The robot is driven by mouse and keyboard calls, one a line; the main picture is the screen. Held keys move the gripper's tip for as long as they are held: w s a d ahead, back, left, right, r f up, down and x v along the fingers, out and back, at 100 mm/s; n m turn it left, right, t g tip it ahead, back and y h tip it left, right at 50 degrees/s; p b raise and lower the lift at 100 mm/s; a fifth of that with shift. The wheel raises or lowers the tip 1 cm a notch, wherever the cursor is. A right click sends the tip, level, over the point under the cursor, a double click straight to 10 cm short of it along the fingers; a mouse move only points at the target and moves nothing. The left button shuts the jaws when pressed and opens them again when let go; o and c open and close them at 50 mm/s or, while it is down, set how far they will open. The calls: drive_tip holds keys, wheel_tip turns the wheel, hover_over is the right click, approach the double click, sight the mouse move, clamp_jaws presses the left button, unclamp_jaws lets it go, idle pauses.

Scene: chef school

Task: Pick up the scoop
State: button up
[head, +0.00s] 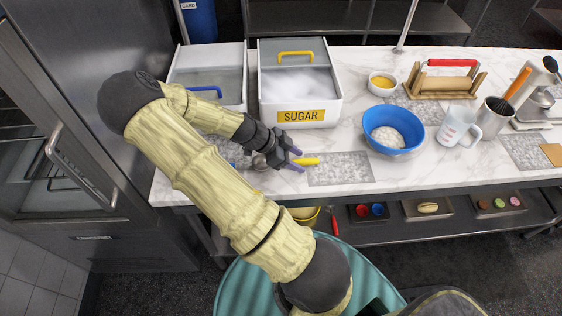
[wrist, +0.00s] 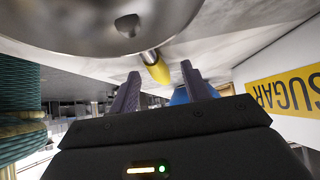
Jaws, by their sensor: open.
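The scoop has a yellow handle (head: 308,161) and a shiny metal bowl, partly hidden by my gripper in the head view. It lies at the counter's front, left of a grey speckled mat. My gripper (head: 297,160) is open at the handle, with its purple fingers on either side of it. In the wrist view the scoop's metal bowl (wrist: 90,22) fills the upper left, and the handle runs between the two fingers of my gripper (wrist: 162,82). I cannot tell whether the fingers touch the handle.
The sugar bin (head: 301,115) and another white bin (head: 207,103) stand behind my gripper. A blue bowl (head: 409,149), a measuring jug (head: 457,128) and a small yellow-filled bowl (head: 382,84) stand to the right. The grey mat (head: 340,170) is clear. The counter's front edge is close.

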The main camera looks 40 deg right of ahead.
sight(296, 160)
idle(0.3)
clamp_jaws()
drive_tip(key=shift+r, duration=0.15)
wheel_tip(296, 160, up, 10)
drive_tip(key=shift+b, duration=0.3)
idle(0.5)
